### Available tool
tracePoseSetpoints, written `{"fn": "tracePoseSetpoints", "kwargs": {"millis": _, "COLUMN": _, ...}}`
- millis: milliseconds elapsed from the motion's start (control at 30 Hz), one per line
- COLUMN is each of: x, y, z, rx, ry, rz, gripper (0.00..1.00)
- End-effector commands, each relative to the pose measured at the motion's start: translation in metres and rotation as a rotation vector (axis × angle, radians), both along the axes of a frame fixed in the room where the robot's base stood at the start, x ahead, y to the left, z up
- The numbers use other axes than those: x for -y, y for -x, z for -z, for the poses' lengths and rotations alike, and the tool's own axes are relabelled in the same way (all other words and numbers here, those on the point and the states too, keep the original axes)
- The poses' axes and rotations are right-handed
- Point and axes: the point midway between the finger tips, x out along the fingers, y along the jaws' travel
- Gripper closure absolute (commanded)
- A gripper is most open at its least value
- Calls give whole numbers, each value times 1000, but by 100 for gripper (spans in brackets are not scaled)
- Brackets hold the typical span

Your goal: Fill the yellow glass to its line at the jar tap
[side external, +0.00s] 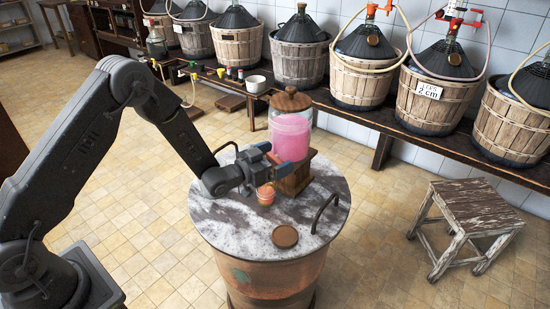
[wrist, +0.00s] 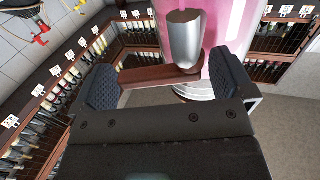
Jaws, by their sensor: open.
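A lidded glass jar of pink liquid (side external: 291,133) stands on a wooden block (side external: 296,180) on the round tabletop. The yellow glass (side external: 265,194) stands on the tabletop in front of the block, just below my gripper. It looks orange-pink inside; its line and fill level are too small to read. My gripper (side external: 258,160) is open at the jar's lower front. In the wrist view, my open pads (wrist: 165,86) are on either side of a brown bar (wrist: 158,76) below a grey metal cylinder (wrist: 185,40), apparently the tap. Contact cannot be told. The glass is not visible there.
A brown disc (side external: 285,236) lies on the marbled tabletop (side external: 232,228) near its front, with a dark curved handle (side external: 326,212) at the right. A wooden stool (side external: 472,212) stands at the right. Basketed demijohns (side external: 438,88) line the back bench.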

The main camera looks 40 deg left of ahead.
Motion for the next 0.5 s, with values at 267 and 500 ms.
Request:
{"fn": "tracePoseSetpoints", "kwargs": {"millis": 267, "x": -3, "y": 9, "z": 1, "rx": -2, "ry": -1, "rz": -2, "gripper": 0}}
{"fn": "tracePoseSetpoints", "kwargs": {"millis": 500, "x": -18, "y": 53, "z": 1, "rx": -4, "ry": 0, "rz": -4, "gripper": 0}}
